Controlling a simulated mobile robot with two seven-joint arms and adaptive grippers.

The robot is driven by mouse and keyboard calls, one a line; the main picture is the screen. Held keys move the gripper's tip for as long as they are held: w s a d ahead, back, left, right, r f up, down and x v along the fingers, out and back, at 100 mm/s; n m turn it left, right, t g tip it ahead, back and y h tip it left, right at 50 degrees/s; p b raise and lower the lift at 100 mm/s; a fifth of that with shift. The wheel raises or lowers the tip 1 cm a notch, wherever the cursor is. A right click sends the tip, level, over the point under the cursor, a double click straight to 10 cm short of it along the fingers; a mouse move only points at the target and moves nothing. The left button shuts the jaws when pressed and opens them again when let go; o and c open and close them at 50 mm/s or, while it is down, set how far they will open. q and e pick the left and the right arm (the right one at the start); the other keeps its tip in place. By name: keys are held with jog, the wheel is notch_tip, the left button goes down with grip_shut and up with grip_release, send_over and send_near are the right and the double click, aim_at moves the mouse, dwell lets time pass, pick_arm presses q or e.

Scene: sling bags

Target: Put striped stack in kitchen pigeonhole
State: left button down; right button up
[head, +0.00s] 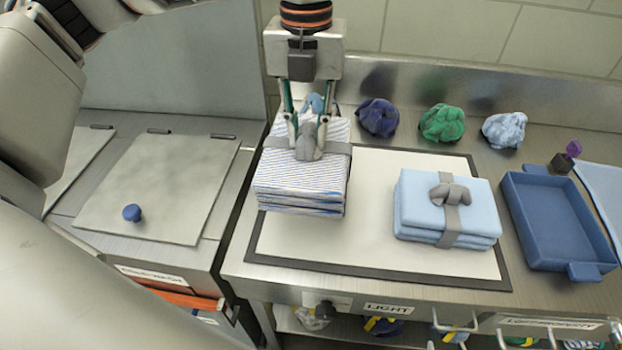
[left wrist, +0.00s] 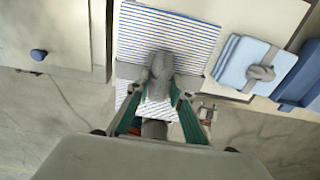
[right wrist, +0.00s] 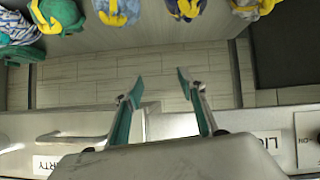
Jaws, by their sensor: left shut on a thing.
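The striped stack (head: 300,185), white cloth with blue stripes and a grey band, is at the left part of the pale board in the head view. My left gripper (head: 308,140) is shut on the grey knot on its top. The left wrist view shows the left gripper (left wrist: 158,95) on the knot, with the striped stack (left wrist: 165,38) beyond it. The stack looks level; any gap beneath it is hard to judge. My right gripper (right wrist: 155,85) is open and empty in the right wrist view, near a lower shelf with bundles. I cannot identify the kitchen pigeonhole.
A light blue stack (head: 447,208) sits on the pale board (head: 370,245), left of a blue tray (head: 560,225). Several cloth bundles (head: 442,123) line the counter's back. A lidded unit with a blue knob (head: 132,212) stands left. Tied bundles (right wrist: 60,15) fill the lower shelf.

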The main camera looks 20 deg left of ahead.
pick_arm(q)
notch_tip(320, 180, down, 12)
dwell(0.6)
jog(key=shift+f, duration=0.1)
jog(key=c, duration=2)
grip_release()
jog(key=shift+f, duration=0.1)
jog(key=shift+c, duration=0.2)
jog(key=shift+o, duration=1.3)
